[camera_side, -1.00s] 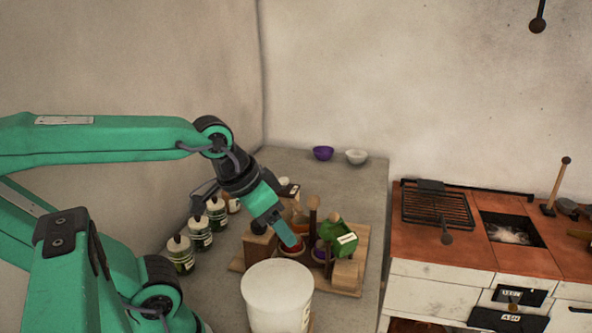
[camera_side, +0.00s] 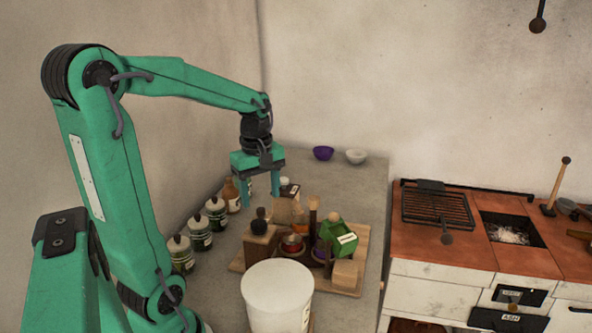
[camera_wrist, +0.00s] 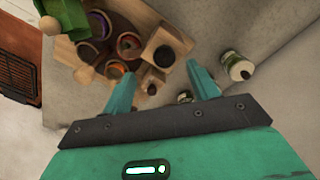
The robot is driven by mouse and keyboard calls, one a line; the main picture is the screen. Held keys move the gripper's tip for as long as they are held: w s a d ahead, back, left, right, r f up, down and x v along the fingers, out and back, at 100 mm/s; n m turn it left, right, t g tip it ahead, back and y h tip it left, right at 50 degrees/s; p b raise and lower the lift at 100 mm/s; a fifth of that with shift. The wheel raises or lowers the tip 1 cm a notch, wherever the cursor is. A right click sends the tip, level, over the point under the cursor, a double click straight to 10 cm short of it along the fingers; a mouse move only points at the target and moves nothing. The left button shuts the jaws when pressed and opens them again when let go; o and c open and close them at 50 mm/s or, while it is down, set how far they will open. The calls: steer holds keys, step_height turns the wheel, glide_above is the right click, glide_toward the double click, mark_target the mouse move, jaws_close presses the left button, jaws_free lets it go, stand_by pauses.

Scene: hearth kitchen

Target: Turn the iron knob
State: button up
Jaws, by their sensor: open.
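My gripper (camera_side: 262,200) is open and empty, fingers pointing down, above the back of the crowded wooden board. In the wrist view its two fingers (camera_wrist: 160,76) are spread apart with nothing between the tips. I cannot tell for sure that this is the iron knob. I do not see it in the wrist view.
The wooden board (camera_side: 350,290) holds several jars, wooden blocks and a green box (camera_side: 338,238). A white bucket (camera_side: 278,295) stands in front. Several lidded jars (camera_side: 200,238) line the left. The stove (camera_side: 440,275) stands right; the grey counter behind the board is mostly clear.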

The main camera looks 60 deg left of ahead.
mark_target(259, 223)
steer(key=shift+a+f+n, duration=0.3)
steer(key=shift+a+n, duration=0.6)
steer(key=shift+f, duration=3.95)
steer(key=c, duration=1)
